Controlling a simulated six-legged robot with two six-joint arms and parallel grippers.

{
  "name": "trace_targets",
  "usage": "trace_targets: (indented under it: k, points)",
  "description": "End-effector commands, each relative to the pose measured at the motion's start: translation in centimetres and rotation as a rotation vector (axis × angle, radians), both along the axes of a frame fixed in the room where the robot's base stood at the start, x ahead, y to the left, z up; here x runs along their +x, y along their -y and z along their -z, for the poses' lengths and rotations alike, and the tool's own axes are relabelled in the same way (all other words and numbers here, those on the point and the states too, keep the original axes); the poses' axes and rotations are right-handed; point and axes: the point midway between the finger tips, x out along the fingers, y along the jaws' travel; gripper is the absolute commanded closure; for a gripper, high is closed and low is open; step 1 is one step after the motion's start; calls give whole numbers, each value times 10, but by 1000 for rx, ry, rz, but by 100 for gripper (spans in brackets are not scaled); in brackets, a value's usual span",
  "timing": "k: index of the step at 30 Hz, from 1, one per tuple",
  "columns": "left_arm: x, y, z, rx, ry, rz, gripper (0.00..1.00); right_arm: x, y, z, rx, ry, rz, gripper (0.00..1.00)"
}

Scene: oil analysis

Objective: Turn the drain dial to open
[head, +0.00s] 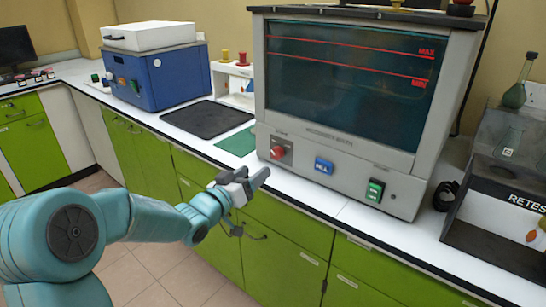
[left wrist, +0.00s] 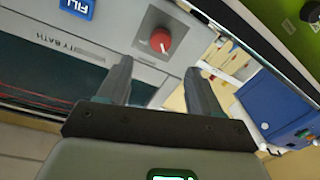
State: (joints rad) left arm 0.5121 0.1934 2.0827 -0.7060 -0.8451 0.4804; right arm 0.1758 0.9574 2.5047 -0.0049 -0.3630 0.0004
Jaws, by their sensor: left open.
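The drain dial (head: 278,153) is a red round knob on a grey plate at the lower left of the viscosity bath's front (head: 325,150). In the left wrist view, the dial (left wrist: 160,40) lies beyond the fingertips, roughly in line with the gap between them. My left gripper (head: 254,176) is open and empty, in front of and slightly below the dial, apart from it. In the left wrist view its two fingers (left wrist: 158,66) are spread wide. The marking around the dial is too small to read. My right gripper is not in view.
A blue FILL button (head: 323,166) and a green switch (head: 374,190) sit right of the dial. A black mat (head: 207,119) and green mat (head: 238,142) lie left of the bath. A blue machine (head: 158,75) stands further left; a RETEST rack (head: 500,195) stands right.

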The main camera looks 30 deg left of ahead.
Motion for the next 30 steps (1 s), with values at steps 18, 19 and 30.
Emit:
trace_targets:
  k: [18, 19, 30]
  points:
    - [102, -3, 0, 1, -1, 1, 35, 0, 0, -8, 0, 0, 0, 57]
    - [102, -3, 0, 1, -1, 1, 35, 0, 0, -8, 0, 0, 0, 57]
    - [102, -3, 0, 0, -1, 1, 81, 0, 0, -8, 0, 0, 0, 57]
